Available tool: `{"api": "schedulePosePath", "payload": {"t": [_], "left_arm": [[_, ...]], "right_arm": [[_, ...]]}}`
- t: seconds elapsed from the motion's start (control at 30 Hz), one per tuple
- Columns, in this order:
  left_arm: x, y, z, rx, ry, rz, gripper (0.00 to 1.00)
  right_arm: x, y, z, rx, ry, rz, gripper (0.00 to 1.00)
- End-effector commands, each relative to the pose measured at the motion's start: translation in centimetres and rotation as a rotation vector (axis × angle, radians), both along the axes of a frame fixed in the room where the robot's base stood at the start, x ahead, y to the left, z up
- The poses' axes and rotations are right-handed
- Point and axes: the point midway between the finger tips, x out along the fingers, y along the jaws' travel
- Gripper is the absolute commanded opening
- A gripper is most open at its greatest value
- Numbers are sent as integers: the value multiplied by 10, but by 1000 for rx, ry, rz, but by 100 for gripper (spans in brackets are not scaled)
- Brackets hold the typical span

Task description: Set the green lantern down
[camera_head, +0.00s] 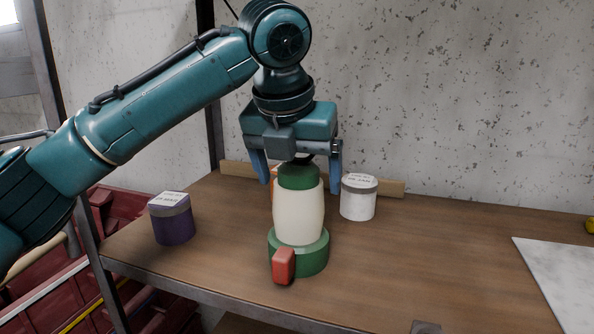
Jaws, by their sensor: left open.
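The green lantern (298,218) stands upright on the wooden table, with a green base, a cream middle and a green cap. A red block-shaped part (284,266) shows at the front of its base. My left gripper (298,182) is above the lantern and points down. Its blue fingers are spread apart on either side of the lantern's top, with gaps between them and the cap. The lantern's top handle is partly hidden under the gripper. My right gripper is not in view.
A purple labelled container (173,222) stands left of the lantern and a white labelled container (358,200) stands right, close to the right finger. An orange thing (274,177) is mostly hidden behind the lantern. A pale slab (565,275) lies at the right. The table between is clear.

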Motion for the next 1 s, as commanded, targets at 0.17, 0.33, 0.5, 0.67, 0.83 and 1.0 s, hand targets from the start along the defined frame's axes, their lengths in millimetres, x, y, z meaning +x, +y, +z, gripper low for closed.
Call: {"api": "schedulePosePath", "payload": {"t": [0.17,0.33,0.5,0.67,0.83,1.0], "left_arm": [[-1,0,3,0,-1,0,87],[-8,2,24,-2,-4,0,87],[-22,6,59,-2,-4,0,87],[-34,11,88,-2,-4,0,87],[-41,14,108,1,-2,1,87],[-44,14,113,0,1,0,87]], "right_arm": [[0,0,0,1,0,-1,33],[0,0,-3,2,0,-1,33],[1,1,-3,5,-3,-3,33],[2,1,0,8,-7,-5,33],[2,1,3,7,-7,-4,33],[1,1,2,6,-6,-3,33]]}}
